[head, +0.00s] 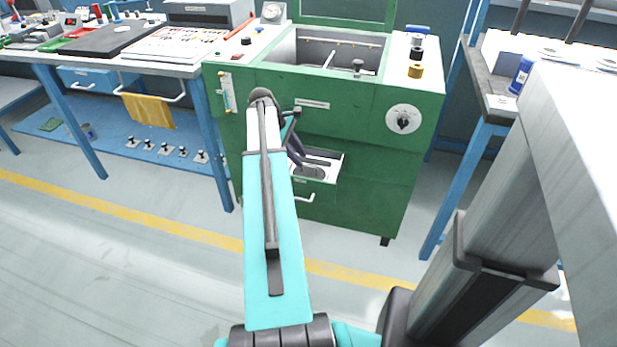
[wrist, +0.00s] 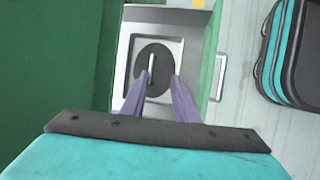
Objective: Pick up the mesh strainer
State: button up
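The mesh strainer (wrist: 163,57) is a dark round disc with a pale upright bar across its middle. It lies in the open grey drawer (wrist: 171,22) at the lower front of the green blower cabinet (head: 350,205). My gripper (wrist: 158,80) is open, its two purple fingers apart and empty over the near part of the disc. I cannot tell how far above the disc the fingertips are. In the head view, my gripper (head: 304,166) reaches down into the drawer (head: 335,158), and the arm and fingers partly cover the strainer.
The drawer's front handle (head: 304,198) sticks out towards me. A blue-legged bench (head: 190,70) with a yellow cloth (head: 148,110) stands left of the cabinet. Another bench (head: 490,92) with a blue bottle (head: 521,74) stands right. The floor in front is clear.

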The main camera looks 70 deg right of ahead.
jog(key=shift+x, duration=0.85)
jog(key=b, duration=0.2)
send_over(313, 176)
jog(key=w+a, duration=0.1)
jog(key=w, duration=0.1)
jog(key=shift+a+f, duration=0.1)
jog(key=shift+f, duration=2.25)
grip_shut()
